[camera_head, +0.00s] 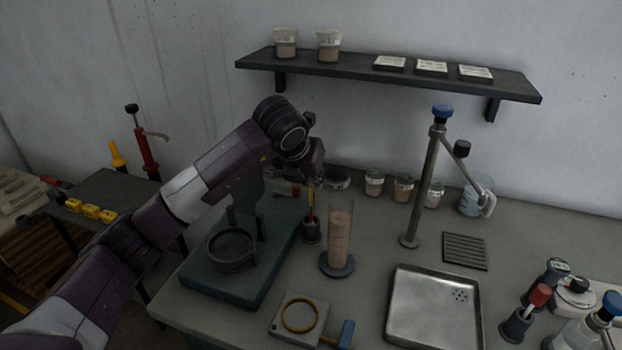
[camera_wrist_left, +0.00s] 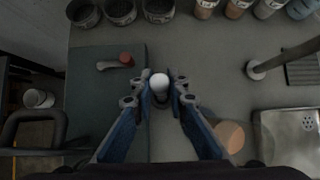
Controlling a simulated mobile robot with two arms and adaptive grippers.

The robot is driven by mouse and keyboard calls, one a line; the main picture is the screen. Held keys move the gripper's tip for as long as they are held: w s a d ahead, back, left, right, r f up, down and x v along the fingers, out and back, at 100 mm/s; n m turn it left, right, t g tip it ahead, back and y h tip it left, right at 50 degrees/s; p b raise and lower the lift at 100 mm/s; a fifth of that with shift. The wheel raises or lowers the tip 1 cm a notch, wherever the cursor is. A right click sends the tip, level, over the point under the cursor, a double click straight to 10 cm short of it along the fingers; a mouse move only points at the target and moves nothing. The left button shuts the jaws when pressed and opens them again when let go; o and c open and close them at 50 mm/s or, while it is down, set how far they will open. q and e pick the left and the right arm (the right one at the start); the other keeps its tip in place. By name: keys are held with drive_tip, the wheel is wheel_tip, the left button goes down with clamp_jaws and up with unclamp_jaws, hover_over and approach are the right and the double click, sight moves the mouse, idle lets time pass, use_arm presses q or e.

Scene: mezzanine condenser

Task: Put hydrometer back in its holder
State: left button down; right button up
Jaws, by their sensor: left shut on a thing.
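The hydrometer (camera_head: 311,204) is a thin upright stick, yellow and red where it shows below my left gripper (camera_head: 314,180). The gripper is shut on it, and the fingers and arm hide its upper part. In the left wrist view the hydrometer's round white top (camera_wrist_left: 160,83) sits between the two blue fingers of the left gripper (camera_wrist_left: 161,90). The small dark cup-like holder (camera_head: 311,233) stands on the bench directly under the gripper. The hydrometer's lower end meets the holder's mouth in the head view; how deep it sits inside I cannot tell. My right gripper is not in view.
A tall clear cylinder (camera_head: 338,245) of brownish liquid stands close right of the holder. A green stand base (camera_head: 225,277) with a ring is on the left. A post (camera_head: 422,190), a metal tray (camera_head: 433,312) and several jars stand around. A shelf (camera_head: 390,77) hangs above.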

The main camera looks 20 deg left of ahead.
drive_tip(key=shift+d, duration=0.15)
use_arm(q)
drive_tip(key=c, duration=1.8)
unclamp_jaws()
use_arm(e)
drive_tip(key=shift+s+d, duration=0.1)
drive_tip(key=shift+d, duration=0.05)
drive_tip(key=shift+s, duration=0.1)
